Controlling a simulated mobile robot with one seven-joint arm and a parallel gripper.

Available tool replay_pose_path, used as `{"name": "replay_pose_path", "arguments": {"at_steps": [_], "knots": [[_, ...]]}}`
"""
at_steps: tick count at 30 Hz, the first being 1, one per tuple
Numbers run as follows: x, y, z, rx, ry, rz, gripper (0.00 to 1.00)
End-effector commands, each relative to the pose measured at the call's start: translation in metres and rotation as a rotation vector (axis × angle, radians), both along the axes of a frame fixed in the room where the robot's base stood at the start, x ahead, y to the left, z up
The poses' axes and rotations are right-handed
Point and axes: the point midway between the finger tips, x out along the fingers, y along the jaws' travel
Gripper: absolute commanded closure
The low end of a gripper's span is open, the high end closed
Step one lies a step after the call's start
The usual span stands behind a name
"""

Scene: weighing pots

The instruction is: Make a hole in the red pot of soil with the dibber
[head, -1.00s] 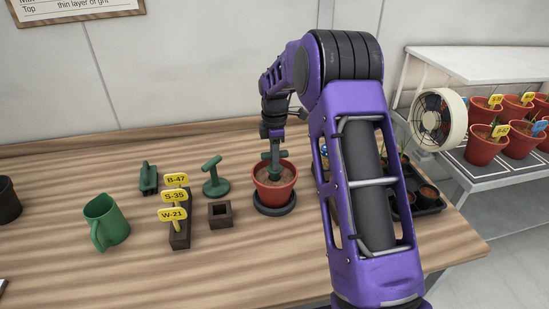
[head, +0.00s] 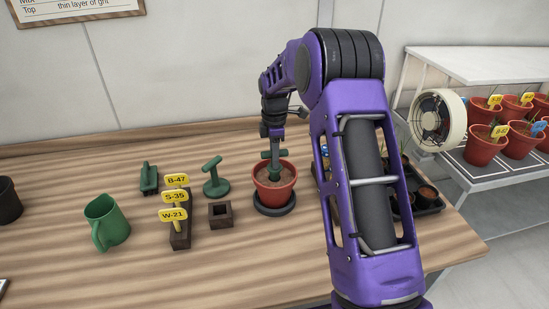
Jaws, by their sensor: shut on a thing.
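The red pot (head: 273,196) is filled with brown soil (head: 285,179) and stands on a dark round scale or saucer (head: 262,211) on the wooden table. My gripper (head: 273,150) is above the pot, shut on the green dibber (head: 273,168). The dibber is roughly upright, and its lower end meets the soil near the middle of the pot. How deep the tip sits cannot be seen.
Left of the pot are a small dark square block (head: 220,214), a green stamp-like tool (head: 215,178), yellow labels in a dark holder (head: 181,238) and a green mug (head: 106,222). A dark tray (head: 428,205) is at the right.

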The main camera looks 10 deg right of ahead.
Motion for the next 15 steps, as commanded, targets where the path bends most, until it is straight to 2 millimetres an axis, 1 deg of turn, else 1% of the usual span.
{"name": "replay_pose_path", "arguments": {"at_steps": [1,3,15], "knots": [[0.000,0.000,0.008,0.000,-0.002,0.000,1.00],[0.001,0.000,0.014,0.000,-0.002,0.000,1.00],[0.000,0.000,0.043,0.000,-0.002,0.000,1.00]]}}
